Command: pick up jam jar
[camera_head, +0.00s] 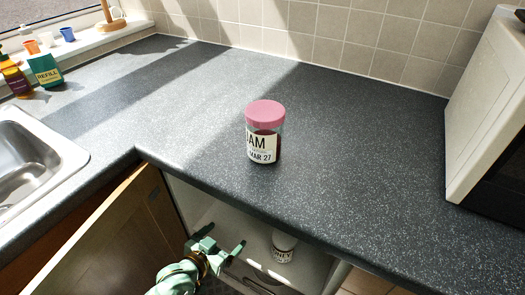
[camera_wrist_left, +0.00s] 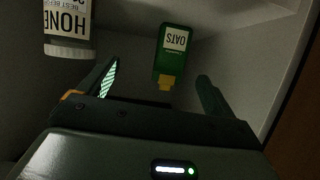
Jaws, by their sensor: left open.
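The jam jar (camera_head: 262,138) stands upright on the dark speckled worktop (camera_head: 350,150), near its front edge. It has a pink lid and a white label reading JAM and MAR 27. My left gripper (camera_head: 222,240) is open and empty, low in front of the open cupboard and below the jar, well apart from it. In the left wrist view the open fingers (camera_wrist_left: 158,78) point into the dark cupboard, and the jam jar does not show there. My right gripper is in neither view.
The cupboard holds a honey jar (camera_wrist_left: 68,25), also in the head view (camera_head: 284,245), and a green oats container (camera_wrist_left: 170,55). An open door (camera_head: 110,235) stands left. A sink (camera_head: 35,160) is left and a microwave (camera_head: 490,110) right. Worktop around the jam jar is clear.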

